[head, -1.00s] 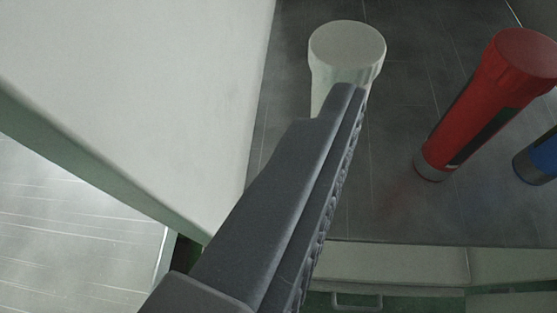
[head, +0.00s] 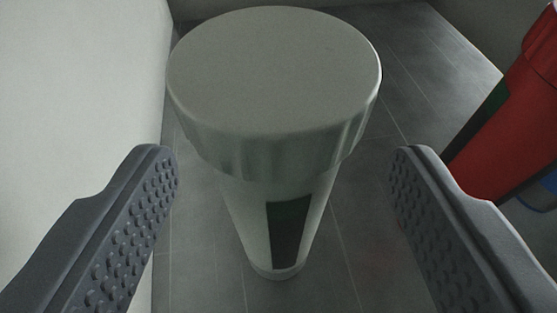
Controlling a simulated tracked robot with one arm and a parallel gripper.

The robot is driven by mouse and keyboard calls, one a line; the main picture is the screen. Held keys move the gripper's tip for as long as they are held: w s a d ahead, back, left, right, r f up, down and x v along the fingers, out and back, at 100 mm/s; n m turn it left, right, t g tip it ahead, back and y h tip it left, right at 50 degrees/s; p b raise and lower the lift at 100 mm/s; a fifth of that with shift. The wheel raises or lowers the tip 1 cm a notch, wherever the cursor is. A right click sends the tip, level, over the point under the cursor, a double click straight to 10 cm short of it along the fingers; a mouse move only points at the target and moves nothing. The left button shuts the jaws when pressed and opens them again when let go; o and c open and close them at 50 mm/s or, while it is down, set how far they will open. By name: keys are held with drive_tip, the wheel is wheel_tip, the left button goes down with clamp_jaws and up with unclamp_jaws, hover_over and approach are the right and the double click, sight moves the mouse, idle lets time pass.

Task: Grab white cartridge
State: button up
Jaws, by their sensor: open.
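The white cartridge (head: 275,80) stands upright on the dark tiled surface, large in the middle of the head view. It has a wide round cap, a narrower body below and a dark label on the body. My gripper (head: 285,165) is open, with one finger to the left of the cartridge and the other to the right. Gaps show between the cartridge's body and both fingers in the picture. The fingers' bumpy inner pads face each other. The fingers' rear ends are outside the frame.
A red cartridge (head: 515,120) stands to the right, beyond my right finger. Part of a blue thing (head: 540,192) shows behind it at the right edge. A white wall (head: 75,85) rises close on the left. The dark tiled surface (head: 375,235) is bare around the white cartridge.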

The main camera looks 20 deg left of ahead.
drive_tip(key=shift+b+x, duration=0.75)
drive_tip(key=shift+x, duration=2)
drive_tip(key=c, duration=1.2)
